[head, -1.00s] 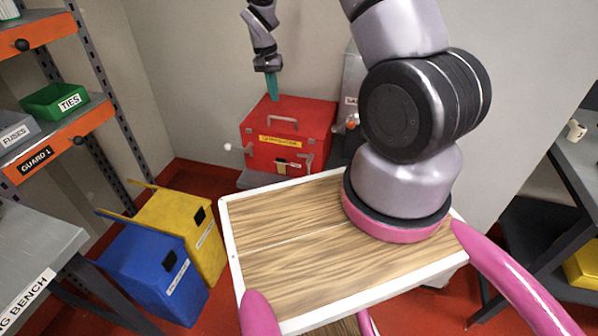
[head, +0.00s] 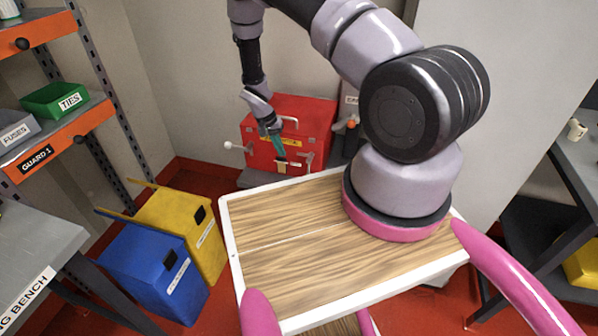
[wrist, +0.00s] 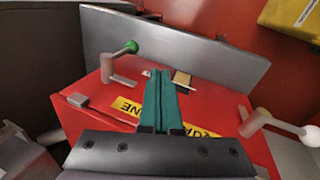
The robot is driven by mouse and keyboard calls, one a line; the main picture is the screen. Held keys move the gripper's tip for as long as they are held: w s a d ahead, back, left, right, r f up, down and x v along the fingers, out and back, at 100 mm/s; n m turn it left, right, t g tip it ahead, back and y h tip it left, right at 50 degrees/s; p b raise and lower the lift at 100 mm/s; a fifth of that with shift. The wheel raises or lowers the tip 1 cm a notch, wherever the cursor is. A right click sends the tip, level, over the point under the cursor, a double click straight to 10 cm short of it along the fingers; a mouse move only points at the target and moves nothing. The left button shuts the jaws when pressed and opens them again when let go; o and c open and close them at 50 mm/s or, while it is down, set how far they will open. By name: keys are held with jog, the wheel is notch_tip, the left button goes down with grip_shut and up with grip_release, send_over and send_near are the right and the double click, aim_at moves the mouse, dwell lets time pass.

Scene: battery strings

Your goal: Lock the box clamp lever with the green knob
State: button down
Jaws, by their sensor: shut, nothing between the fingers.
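The red box (head: 318,122) stands at the back against the wall. In the wrist view its red face (wrist: 80,125) fills the middle, with the label upside down. The clamp lever with the green knob (wrist: 131,46) is at the upper left there, its metal arm slanting down to the box face. In the head view a metal clamp (head: 307,160) shows at the box's front right; no green knob can be made out there. My gripper (head: 281,153) is shut and empty, its teal fingers (wrist: 160,78) in front of the box between the two levers, apart from the green knob.
A second lever with a white knob (wrist: 309,135) is at the box's other side; its knob also shows in the head view (head: 229,145). A grey ledge (wrist: 190,48) runs along the box. Yellow (head: 180,215) and blue (head: 150,265) bins stand left. My wooden deck is clear.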

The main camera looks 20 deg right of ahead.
aim_at(309, 170)
jog(key=shift+f, duration=0.1)
jog(key=x, duration=1)
jog(key=shift+s+d+f, duration=0.1)
jog(key=shift+s+d, duration=0.05)
jog(key=shift+s, duration=0.05)
jog(key=shift+s+d, duration=0.25)
jog(key=shift+d, duration=0.35)
jog(key=shift+s+d, duration=0.25)
jog(key=shift+d, duration=0.3)
jog(key=shift+s+d+f, duration=0.15)
jog(key=shift+s+d, duration=0.05)
jog(key=shift+d, duration=0.25)
jog(key=shift+f, duration=0.1)
